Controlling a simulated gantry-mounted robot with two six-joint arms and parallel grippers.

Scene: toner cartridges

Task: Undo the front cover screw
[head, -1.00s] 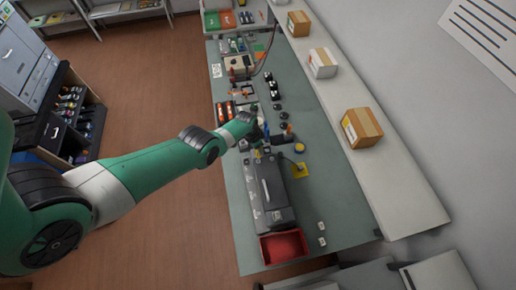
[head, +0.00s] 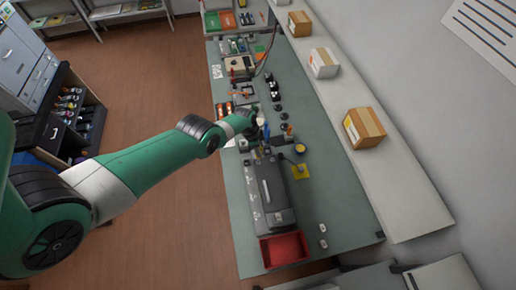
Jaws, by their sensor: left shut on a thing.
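A long dark grey cartridge (head: 264,193) lies on the green bench mat, with its long side running down the picture. Its front cover screw is too small to make out. My left gripper (head: 263,136) is at the far end of the cartridge, just above or beside it. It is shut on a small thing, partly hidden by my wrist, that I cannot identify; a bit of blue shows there. Whether it touches the cartridge I cannot tell. My right gripper is not in view.
A red bin (head: 284,249) stands at the cartridge's near end. Several small tools and dark parts crowd the far bench. Boxes, one being a brown carton (head: 364,128), stand on the shelf at right. The mat (head: 340,195) right of the cartridge is mostly clear.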

